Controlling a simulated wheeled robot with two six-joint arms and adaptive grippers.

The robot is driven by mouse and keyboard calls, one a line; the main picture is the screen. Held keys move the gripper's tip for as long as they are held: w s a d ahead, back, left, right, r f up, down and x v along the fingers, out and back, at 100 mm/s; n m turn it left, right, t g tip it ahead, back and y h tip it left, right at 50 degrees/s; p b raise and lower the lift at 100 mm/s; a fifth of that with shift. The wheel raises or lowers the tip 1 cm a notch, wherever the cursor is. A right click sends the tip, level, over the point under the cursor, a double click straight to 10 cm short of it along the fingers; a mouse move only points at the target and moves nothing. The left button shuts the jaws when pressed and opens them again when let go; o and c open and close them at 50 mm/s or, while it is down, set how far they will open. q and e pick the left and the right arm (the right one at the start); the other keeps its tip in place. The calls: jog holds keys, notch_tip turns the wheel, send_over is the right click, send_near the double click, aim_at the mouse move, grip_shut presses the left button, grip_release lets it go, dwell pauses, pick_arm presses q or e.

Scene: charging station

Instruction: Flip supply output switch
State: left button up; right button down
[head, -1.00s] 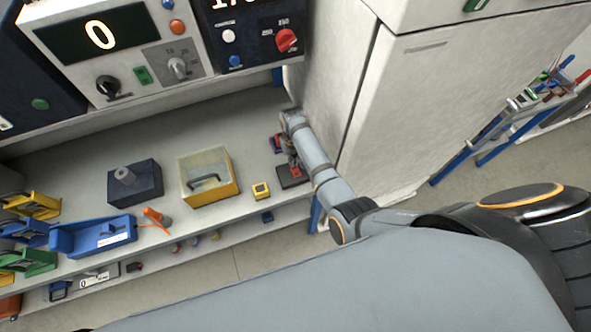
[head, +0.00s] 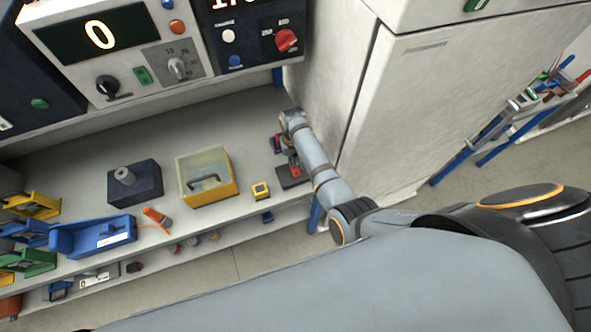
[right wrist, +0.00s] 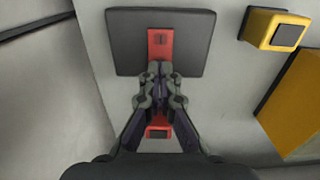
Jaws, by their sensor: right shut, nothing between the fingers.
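A dark square plate (head: 291,181) with a red part (head: 295,169) lies on the bench near the tall cabinet. I take this to be the supply output switch. In the right wrist view the plate (right wrist: 118,42) is at the top, and the red part (right wrist: 160,42) runs from it down behind the fingers, its lower end showing again beneath them. My right gripper (head: 292,158) is shut and empty, with its tips (right wrist: 160,70) over the red part. I cannot tell whether they touch it. My left gripper is not in view.
A yellow button box (head: 261,190), a yellow clear-lidded box (head: 234,187) and a dark block (head: 150,192) stand left along the bench. The tall cabinet (head: 400,110) rises close beside my right arm. Panels with a display (head: 70,42) and knobs stand behind.

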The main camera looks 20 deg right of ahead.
jog(key=shift+f+b, duration=0.6)
jog(key=shift+f, duration=0.35)
dwell(0.3)
notch_tip(320, 180, up, 5)
jog(key=p, duration=0.6)
jog(key=shift+r, duration=1.05)
